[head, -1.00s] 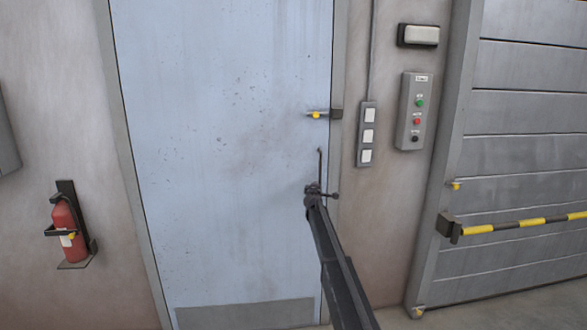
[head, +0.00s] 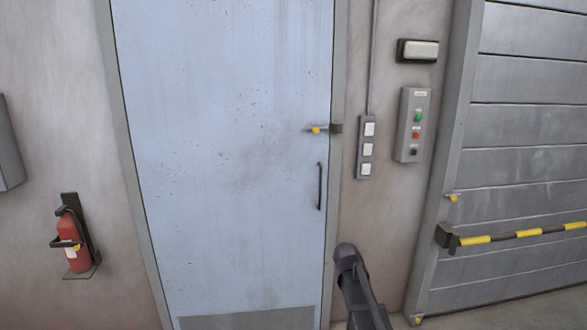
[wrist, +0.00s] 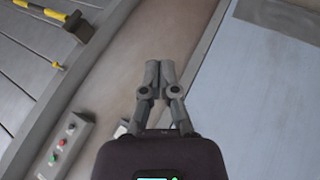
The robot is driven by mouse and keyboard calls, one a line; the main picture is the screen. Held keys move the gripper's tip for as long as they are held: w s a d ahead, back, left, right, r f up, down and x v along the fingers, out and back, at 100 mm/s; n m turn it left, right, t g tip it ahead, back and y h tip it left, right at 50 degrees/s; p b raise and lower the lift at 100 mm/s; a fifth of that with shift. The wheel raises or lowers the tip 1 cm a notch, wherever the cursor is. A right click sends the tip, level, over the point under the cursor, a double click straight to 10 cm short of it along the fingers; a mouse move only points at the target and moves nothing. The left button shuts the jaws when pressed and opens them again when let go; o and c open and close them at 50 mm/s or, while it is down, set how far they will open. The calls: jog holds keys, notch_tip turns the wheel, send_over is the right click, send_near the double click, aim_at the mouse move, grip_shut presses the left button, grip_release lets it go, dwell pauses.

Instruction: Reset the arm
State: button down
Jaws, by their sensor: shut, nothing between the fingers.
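My gripper (wrist: 159,75) shows in the wrist view with its fingers together and nothing between them. In the head view only part of my arm shows at the lower middle right, and the gripper itself cannot be made out. A pale blue door (head: 220,180) with a dark pull handle (head: 320,186) stands shut ahead. A latch with a yellow knob (head: 317,130) sits above the handle. The gripper is apart from the door, which also shows at the right of the wrist view (wrist: 265,85).
A red fire extinguisher (head: 72,242) hangs on the left wall. Right of the door are a switch strip (head: 367,149) and a control box (head: 412,125) with green, red and black buttons. A grey shutter (head: 530,130) with a yellow-black bar (head: 515,235) stands at far right.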

jog(key=s+a+m+g+y+p, duration=0.1)
jog(key=s+a+g+y, duration=0.1)
jog(key=s, duration=1.1)
jog(key=s+a+m+g+y+p, duration=0.1)
jog(key=s+a+g+y+p, duration=0.1)
jog(key=s, duration=1.2)
jog(key=shift+s+a+f+g+y, duration=0.15)
jog(key=shift+a+f+g+y, duration=0.1)
jog(key=shift+a+g+y, duration=0.5)
